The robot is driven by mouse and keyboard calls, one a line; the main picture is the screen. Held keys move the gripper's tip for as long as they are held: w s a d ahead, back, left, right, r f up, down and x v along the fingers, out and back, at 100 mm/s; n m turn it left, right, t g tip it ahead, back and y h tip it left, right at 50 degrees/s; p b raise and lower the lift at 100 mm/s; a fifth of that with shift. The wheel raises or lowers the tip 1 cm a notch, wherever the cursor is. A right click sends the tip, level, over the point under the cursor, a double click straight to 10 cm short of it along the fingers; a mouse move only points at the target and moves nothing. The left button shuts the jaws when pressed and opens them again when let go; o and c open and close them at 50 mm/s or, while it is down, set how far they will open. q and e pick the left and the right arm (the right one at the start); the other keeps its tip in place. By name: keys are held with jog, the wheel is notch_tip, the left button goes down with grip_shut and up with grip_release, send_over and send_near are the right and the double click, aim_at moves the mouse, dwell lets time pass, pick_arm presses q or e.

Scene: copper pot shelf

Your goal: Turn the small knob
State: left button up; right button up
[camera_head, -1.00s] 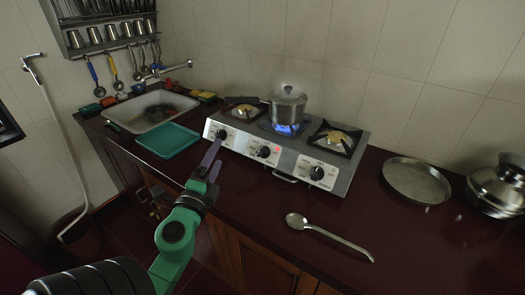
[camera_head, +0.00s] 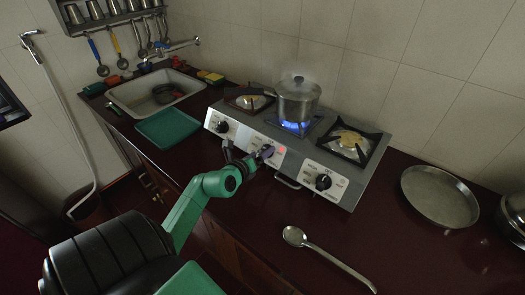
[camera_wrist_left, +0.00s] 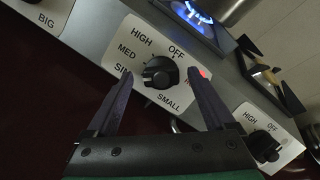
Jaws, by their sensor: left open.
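The small knob (camera_wrist_left: 160,72) is the black middle knob on the stove front, on a white plate marked SMALL, OFF, HIGH and MED. In the head view the knob (camera_head: 265,151) is partly covered by my left gripper (camera_head: 258,155). In the left wrist view the left gripper (camera_wrist_left: 160,76) is open, with one fingertip on each side of the knob. Gaps show between the fingers and the knob, and I cannot tell how deep the fingers reach. My right gripper is not in view.
A blue flame (camera_head: 297,127) burns under a lidded pot (camera_head: 298,100) on the middle burner. Other knobs (camera_head: 222,126) (camera_head: 323,182) sit on either side. A spoon (camera_head: 325,257) and a round pan (camera_head: 440,195) lie on the dark counter. A green tray (camera_head: 168,128) is left.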

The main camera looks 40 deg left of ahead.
pick_arm(q)
jog(key=shift+w+a+f, duration=0.1)
jog(key=shift+w, duration=0.5)
jog(key=shift+c, duration=0.9)
jog(key=c, duration=1.2)
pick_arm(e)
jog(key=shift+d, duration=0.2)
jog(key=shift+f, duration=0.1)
